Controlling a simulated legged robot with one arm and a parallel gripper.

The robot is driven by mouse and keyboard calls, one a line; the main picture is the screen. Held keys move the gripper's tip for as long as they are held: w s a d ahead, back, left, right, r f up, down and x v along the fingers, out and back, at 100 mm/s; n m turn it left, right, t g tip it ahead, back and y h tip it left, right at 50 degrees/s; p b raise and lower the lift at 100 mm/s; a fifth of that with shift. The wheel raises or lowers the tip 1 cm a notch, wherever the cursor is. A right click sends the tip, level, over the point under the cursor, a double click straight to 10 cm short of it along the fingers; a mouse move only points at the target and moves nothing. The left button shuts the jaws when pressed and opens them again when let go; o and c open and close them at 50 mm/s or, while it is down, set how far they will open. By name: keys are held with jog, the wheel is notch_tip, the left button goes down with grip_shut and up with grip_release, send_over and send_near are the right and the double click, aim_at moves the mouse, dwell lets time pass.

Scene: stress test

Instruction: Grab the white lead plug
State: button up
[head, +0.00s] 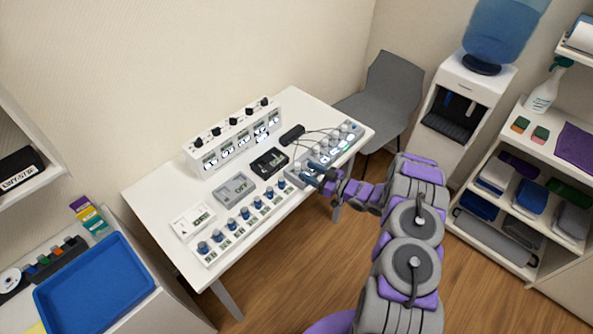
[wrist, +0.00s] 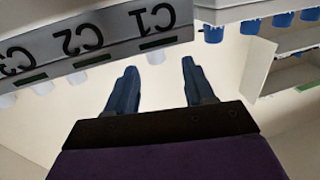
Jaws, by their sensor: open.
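My gripper (wrist: 159,66) is open, its two blue fingers apart with nothing visibly held between them. In the head view my gripper (head: 316,180) is at the front edge of a grey panel (head: 296,178). In the wrist view a grey strip (wrist: 110,38) carries upside-down labels C1, C2 and C3. Thin dark leads (head: 318,132) run over the panel from a black block (head: 292,134).
The white table (head: 150,192) also holds a white box with dark knobs (head: 232,138), a black device (head: 270,163), a grey switch box (head: 234,188) and a row of blue knobs (head: 231,223). A grey chair (head: 384,92) stands behind the table's right end.

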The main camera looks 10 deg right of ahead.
aim_at(297, 164)
jog(key=shift+w+d+b+x, duration=0.15)
jog(key=shift+b+x, duration=0.2)
jog(key=shift+x, duration=0.85)
jog(key=shift+w+d+b+x, duration=0.1)
jog(key=shift+b+x, duration=0.2)
jog(key=shift+x, duration=0.85)
jog(key=shift+w+a+r, duration=0.1)
jog(key=shift+w+a, duration=0.25)
jog(key=shift+a, duration=0.2)
jog(key=shift+c, duration=0.4)
jog(key=shift+d, duration=0.25)
jog(key=c, duration=0.4)
jog(key=shift+a, duration=0.15)
grip_shut()
